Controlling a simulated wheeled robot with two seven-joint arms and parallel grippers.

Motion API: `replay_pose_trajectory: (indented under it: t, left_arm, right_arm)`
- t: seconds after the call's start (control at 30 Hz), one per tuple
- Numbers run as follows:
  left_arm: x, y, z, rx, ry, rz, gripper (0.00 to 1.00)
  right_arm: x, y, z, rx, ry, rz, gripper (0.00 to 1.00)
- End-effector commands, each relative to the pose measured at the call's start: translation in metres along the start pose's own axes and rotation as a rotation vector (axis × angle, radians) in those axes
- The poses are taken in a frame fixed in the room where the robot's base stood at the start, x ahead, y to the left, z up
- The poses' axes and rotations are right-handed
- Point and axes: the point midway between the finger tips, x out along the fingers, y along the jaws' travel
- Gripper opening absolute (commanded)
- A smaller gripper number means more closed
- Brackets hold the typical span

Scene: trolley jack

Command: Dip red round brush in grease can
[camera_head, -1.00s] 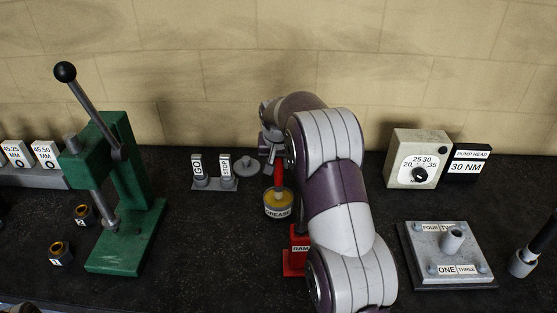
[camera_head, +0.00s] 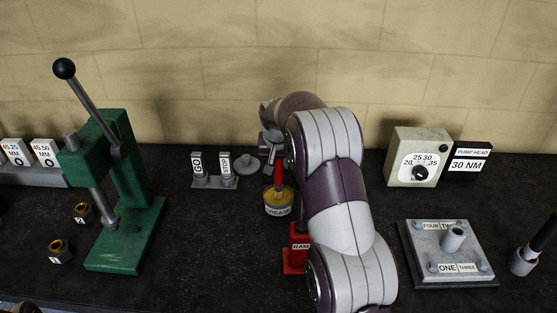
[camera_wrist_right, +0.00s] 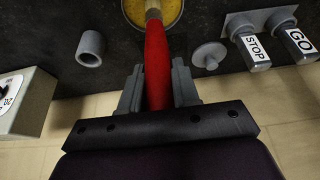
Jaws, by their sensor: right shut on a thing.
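The red round brush (camera_head: 278,174) is held upright over the grease can (camera_head: 277,207), which stands on the bench and is full of yellow grease. In the right wrist view the brush's red handle (camera_wrist_right: 156,65) runs between the fingers of my right gripper (camera_wrist_right: 157,88), which is shut on it. The brush's lower end meets the yellow grease in the can (camera_wrist_right: 172,14); its tip is hidden. In the head view my right gripper (camera_head: 270,150) is partly hidden by my right arm. My left gripper is not in view.
A red block marked RAM (camera_head: 296,255) stands close in front of the can, partly behind my arm. GO and STOP pegs (camera_head: 213,170) and a grey disc (camera_head: 246,164) stand behind left. A green press (camera_head: 125,215) is at left, a grey plate (camera_head: 449,252) at right.

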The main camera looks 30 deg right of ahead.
Motion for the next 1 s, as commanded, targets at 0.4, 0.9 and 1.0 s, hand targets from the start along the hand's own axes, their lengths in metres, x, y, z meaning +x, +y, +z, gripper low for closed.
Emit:
replay_pose_trajectory:
  t: [0.4,0.9,1.0]
  left_arm:
    - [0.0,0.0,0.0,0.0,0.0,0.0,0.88]
    - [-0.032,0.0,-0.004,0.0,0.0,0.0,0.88]
    - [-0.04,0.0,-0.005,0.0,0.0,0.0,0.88]
  right_arm:
    - [0.002,0.0,0.001,0.0,-0.002,0.001,0.0]
    - [-0.034,0.0,-0.014,0.0,-0.002,0.001,0.0]
    - [-0.044,0.0,-0.018,0.0,-0.001,0.0,0.0]
